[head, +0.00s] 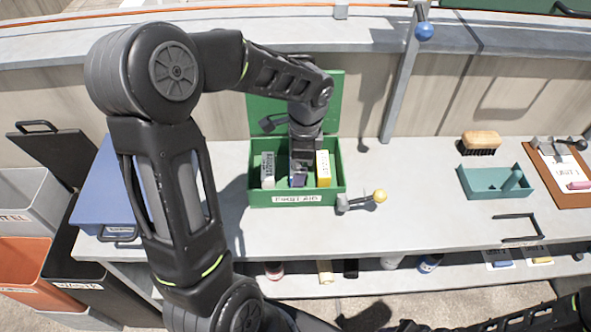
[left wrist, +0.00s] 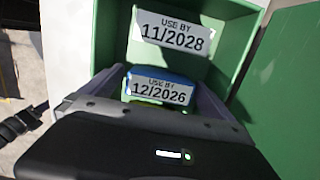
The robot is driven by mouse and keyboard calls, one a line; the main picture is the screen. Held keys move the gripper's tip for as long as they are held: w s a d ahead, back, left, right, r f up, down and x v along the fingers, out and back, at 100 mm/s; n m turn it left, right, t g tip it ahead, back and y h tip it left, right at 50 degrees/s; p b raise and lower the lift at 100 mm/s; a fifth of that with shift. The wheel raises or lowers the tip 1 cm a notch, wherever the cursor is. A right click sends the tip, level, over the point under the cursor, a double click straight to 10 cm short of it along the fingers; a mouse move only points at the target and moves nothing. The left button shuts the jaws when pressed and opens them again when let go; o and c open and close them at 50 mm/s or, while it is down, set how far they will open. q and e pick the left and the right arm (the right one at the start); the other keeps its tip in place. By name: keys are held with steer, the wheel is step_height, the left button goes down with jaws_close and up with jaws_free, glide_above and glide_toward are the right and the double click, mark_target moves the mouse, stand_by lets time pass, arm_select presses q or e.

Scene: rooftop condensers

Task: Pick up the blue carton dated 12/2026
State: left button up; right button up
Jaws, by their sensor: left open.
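The blue carton (left wrist: 160,88) shows its top label, USE BY 12/2026, in the left wrist view. In the head view a small part of it (head: 298,181) shows inside the green first aid box (head: 296,199), between a white carton (head: 268,170) and a yellow-and-white carton (head: 323,168). My left gripper (head: 301,172) reaches down into the box from above. In the left wrist view its open fingers (left wrist: 160,97) stand on either side of the blue carton. Contact cannot be told. My right gripper is out of view.
Another label, USE BY 11/2028 (left wrist: 172,32), lies beyond the blue carton. The box's green lid (head: 335,100) stands open behind. A yellow-knobbed lever (head: 360,200) is at the box's front right. A teal tray (head: 495,183) and brush (head: 481,141) stand farther right.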

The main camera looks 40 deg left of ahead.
arm_select(q)
steer(key=shift+c, duration=0.2)
steer(key=c, duration=1.3)
steer(key=shift+c, duration=0.2)
step_height(320, 180, up, 10)
steer(key=shift+r, duration=0.1)
